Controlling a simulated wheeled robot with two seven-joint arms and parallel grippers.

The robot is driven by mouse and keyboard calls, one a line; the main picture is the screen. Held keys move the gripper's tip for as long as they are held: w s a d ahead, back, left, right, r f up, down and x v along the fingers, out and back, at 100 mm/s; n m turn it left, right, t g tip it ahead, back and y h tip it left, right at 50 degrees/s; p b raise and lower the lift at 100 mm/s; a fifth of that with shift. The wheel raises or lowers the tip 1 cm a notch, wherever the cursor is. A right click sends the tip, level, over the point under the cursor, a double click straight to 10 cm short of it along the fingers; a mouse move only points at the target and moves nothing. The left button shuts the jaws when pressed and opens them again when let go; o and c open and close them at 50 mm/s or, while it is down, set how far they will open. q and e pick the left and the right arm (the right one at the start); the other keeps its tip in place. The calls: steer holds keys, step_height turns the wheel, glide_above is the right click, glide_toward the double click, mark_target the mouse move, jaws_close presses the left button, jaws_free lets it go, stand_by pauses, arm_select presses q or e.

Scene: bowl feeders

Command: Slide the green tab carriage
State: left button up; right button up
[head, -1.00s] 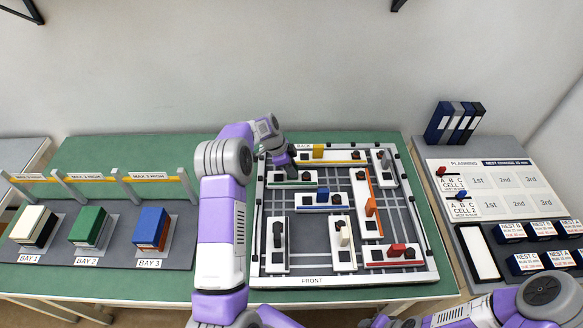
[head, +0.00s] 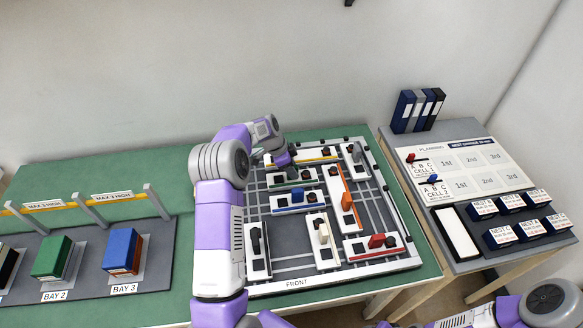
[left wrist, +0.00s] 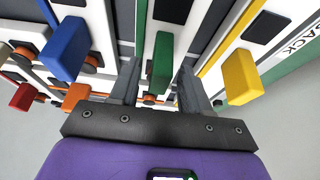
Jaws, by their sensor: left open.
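The green tab carriage (head: 293,178) is a white block with a green strip and a dark knob, on the slotted board (head: 350,271) in the head view. It lies just left of the orange tab carriage (head: 346,200). In the left wrist view the green tab (left wrist: 162,65) stands between the two fingers of my left gripper (left wrist: 158,85), which are open with a gap on each side. My right gripper is out of view.
The blue tab carriage (head: 297,197) is in front of the green one, and the yellow tab carriage (head: 317,155) is behind it. Red (head: 377,241), white (head: 323,233) and dark (head: 256,240) tab carriages stand nearer the front.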

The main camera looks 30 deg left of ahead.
mark_target(284, 179)
arm_select(q)
steer(key=v, duration=0.7)
steer(key=shift+r+p, duration=0.25)
steer(key=shift+p, duration=0.05)
steer(key=shift+a, duration=0.1)
stand_by(0.3)
